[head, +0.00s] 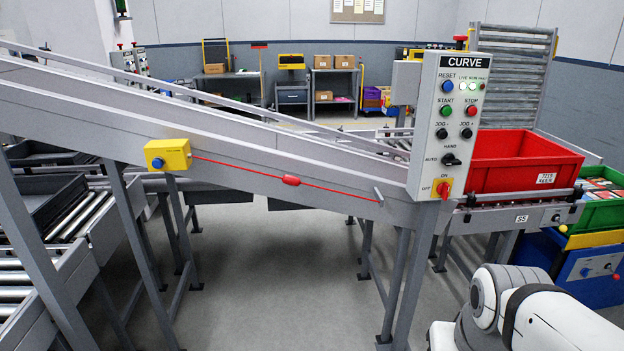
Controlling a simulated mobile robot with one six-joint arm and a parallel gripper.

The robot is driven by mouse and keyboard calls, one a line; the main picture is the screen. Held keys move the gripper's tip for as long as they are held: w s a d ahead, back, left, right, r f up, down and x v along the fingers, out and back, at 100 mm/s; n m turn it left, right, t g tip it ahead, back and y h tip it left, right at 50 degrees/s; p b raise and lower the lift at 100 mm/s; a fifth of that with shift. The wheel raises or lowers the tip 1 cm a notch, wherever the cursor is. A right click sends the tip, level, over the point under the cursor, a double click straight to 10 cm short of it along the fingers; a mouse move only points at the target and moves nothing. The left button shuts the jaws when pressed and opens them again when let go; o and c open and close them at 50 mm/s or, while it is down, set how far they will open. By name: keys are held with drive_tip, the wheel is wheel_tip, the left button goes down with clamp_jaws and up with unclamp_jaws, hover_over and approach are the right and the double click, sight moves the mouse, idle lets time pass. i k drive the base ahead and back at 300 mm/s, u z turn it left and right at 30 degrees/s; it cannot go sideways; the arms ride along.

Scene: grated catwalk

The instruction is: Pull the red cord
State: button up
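The red cord (240,170) hangs along the side of the sloping grey conveyor. It runs from a yellow switch box (168,155) with a blue button on the left to a small grey peg (378,196) on the right, sagging slightly. A red oval grip (291,180) sits near the middle of the cord. Nothing touches the cord. My white and grey arm shows at the bottom right, well apart from the cord. My gripper is outside the view.
A grey CURVE control panel (442,135) stands right of the cord. Behind it are a red crate (510,176) on rollers and a green crate (604,214). Grey support legs (399,285) stand below the conveyor. The floor (290,270) between the legs is clear.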

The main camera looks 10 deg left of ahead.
sight(291, 181)
drive_tip(key=i, duration=1)
drive_tip(key=u, duration=0.05)
